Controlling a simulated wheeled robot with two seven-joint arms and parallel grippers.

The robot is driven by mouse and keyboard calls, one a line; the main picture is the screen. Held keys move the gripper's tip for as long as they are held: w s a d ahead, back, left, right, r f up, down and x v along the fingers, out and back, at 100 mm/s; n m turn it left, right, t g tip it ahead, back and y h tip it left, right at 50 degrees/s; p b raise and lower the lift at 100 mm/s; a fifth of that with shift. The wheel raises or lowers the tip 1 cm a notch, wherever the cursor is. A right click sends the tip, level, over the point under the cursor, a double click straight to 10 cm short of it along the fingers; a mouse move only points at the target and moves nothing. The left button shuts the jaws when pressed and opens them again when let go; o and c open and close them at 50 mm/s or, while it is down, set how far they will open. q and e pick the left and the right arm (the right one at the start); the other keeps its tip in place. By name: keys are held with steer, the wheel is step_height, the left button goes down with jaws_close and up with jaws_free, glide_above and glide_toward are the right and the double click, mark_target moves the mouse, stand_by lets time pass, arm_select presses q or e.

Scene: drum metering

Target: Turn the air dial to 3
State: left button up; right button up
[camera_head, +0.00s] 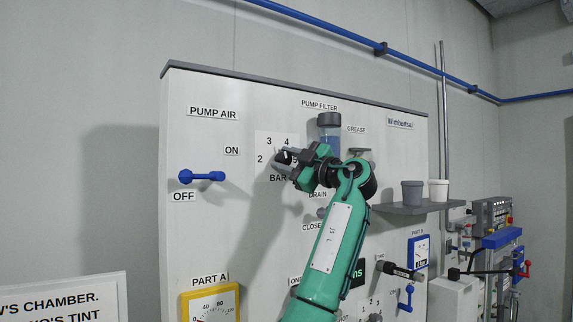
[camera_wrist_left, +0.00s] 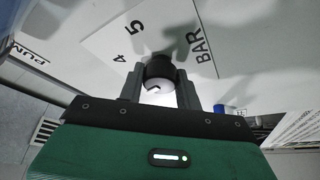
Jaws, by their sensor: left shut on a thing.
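The air dial is a dark round knob, seen in the left wrist view (camera_wrist_left: 159,70), with a pale face. It sits on a white scale plate (camera_head: 262,143) marked BAR, where 2, 3 and 4 show in the head view and 4 and 5 in the wrist view. My left gripper (camera_head: 287,161) is at the plate, its two fingers on either side of the knob and shut on it. The gripper hides most of the dial in the head view, and I cannot tell which number it points to. My right gripper is not in view.
A blue pump air lever (camera_head: 203,177) lies level, left of the dial. A pump filter (camera_head: 329,135) stands close above right of my gripper. A shelf (camera_head: 412,208) with two cups is farther right. A yellow-framed gauge (camera_head: 236,301) is below left.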

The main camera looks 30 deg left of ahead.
arm_select(q)
steer(key=shift+r+n+g+h, duration=0.1)
steer(key=shift+n+g+h, duration=0.4)
steer(key=shift+n, duration=0.9)
steer(key=o, duration=1)
steer(key=shift+d+f, duration=0.3)
steer(key=shift+d, duration=0.1)
steer(key=shift+s+d+f+b, duration=0.1)
steer(key=shift+d+f+b, duration=0.45)
steer(key=shift+d, duration=1.6)
steer(key=shift+s+d+f+b, duration=0.1)
steer(key=shift+d+b, duration=0.95)
steer(key=shift+d, duration=1.05)
steer(key=shift+d+f+b, duration=0.3)
steer(key=shift+d+b, duration=0.5)
steer(key=shift+d, duration=1.35)
